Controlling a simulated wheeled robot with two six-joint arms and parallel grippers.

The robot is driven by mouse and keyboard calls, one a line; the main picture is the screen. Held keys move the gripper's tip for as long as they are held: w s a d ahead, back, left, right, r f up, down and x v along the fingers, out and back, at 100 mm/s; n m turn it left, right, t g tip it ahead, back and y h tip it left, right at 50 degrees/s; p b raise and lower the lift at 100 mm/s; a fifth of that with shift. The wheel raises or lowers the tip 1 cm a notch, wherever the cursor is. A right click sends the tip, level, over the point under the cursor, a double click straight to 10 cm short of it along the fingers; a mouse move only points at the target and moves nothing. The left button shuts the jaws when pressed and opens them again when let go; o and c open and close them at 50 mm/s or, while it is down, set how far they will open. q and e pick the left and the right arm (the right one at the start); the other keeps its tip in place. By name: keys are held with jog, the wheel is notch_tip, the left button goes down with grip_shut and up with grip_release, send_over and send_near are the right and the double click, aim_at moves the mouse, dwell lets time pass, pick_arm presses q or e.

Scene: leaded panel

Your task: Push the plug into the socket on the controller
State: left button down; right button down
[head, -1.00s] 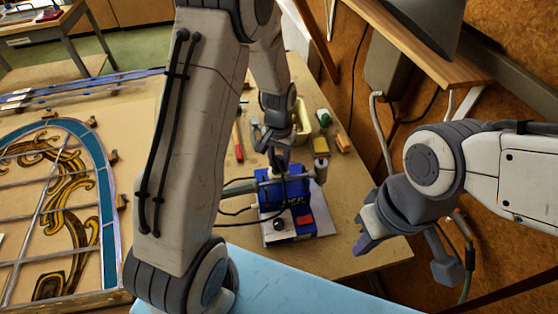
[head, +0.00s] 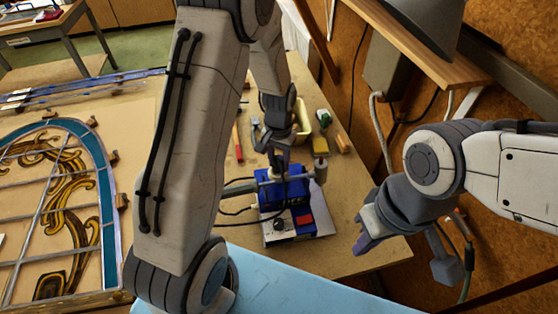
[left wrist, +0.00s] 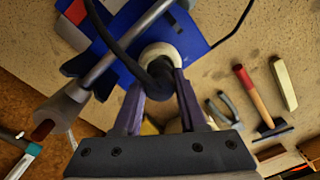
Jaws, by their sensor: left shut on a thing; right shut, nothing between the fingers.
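The controller (head: 300,222) is a blue box with a pale front panel, a dark knob and a red switch, standing on the bench. Its blue body also fills the upper part of the left wrist view (left wrist: 205,38). My left gripper (head: 279,165) is over the back of the controller, and its purple fingers (left wrist: 158,98) are shut on the dark plug (left wrist: 160,76). A black cable runs up from the plug. A cream round part (left wrist: 160,51) lies right behind the plug; I cannot tell whether the plug is seated in it. My right gripper (head: 368,232) is shut and empty, right of the controller.
A grey metal tube (left wrist: 105,68) crosses beside the plug. A red-handled hammer (left wrist: 255,95) and other tools lie on the bench. The leaded panel (head: 60,200) lies at left.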

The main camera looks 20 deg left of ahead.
dwell(0.7)
jog(key=shift+f+b, duration=0.3)
jog(key=shift+r, duration=0.2)
jog(key=shift+r+p, duration=0.3)
jog(key=shift+p, duration=0.2)
jog(key=shift+f, duration=0.1)
dwell(2.1)
jog(key=shift+r, duration=0.35)
jog(key=shift+r+p, duration=0.15)
jog(key=shift+p, duration=0.25)
dwell(1.2)
jog(key=shift+f+b, duration=0.45)
jog(key=shift+r, duration=0.15)
